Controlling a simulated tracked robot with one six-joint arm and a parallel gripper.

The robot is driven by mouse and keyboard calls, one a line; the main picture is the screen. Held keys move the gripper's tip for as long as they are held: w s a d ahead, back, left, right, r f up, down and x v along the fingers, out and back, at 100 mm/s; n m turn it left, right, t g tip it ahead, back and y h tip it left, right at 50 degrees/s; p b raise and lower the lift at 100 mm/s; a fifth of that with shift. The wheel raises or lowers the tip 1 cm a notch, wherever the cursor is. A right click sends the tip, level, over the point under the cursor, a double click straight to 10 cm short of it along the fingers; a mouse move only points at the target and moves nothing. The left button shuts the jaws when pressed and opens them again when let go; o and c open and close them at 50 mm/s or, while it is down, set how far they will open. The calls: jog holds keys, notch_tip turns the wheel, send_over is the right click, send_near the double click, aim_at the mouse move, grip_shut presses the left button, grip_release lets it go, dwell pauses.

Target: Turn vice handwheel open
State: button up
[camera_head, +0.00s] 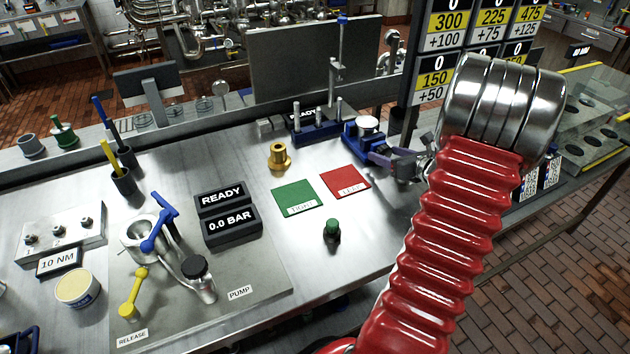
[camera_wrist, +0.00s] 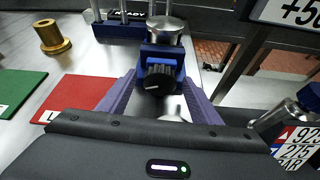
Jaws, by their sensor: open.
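The blue vice (camera_head: 362,146) stands near the back right of the steel bench, with a round silver part (camera_head: 368,123) at its top. In the wrist view the vice (camera_wrist: 162,54) faces me, and its black ribbed handwheel (camera_wrist: 160,78) is in front. My gripper (camera_head: 374,152) reaches the vice from the right in the head view. In the wrist view my gripper (camera_wrist: 159,82) is open, with one purple finger on each side of the handwheel. I cannot tell whether the fingers touch it. The handwheel is hidden in the head view.
A green square (camera_head: 297,199) and a red square (camera_head: 345,182) lie in front of the vice. A brass fitting (camera_head: 279,156) and a green-capped piece (camera_head: 332,229) stand nearby. A blue stand (camera_head: 316,128) is close behind left. A price-board (camera_head: 432,60) rises behind my arm.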

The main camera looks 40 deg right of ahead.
jog(key=shift+d+m+y, duration=0.15)
jog(key=shift+m+y, duration=0.45)
jog(key=shift+m, duration=0.3)
jog(key=v, duration=1.4)
jog(key=shift+f, duration=0.15)
jog(key=w+a+r+n+g+y, duration=0.1)
jog(key=w+a+n+g+y, duration=0.1)
jog(key=a+n, duration=0.3)
jog(key=w+a+r+n+g+y, duration=0.1)
jog(key=w+a+n, duration=0.3)
jog(key=a, duration=1)
jog(key=w+a+r+n+g+y, duration=0.2)
jog(key=w+a+n+y, duration=0.1)
jog(key=a+n, duration=0.5)
jog(key=shift+w+a+g, duration=0.3)
jog(key=shift+a+g, duration=0.1)
jog(key=shift+a, duration=0.35)
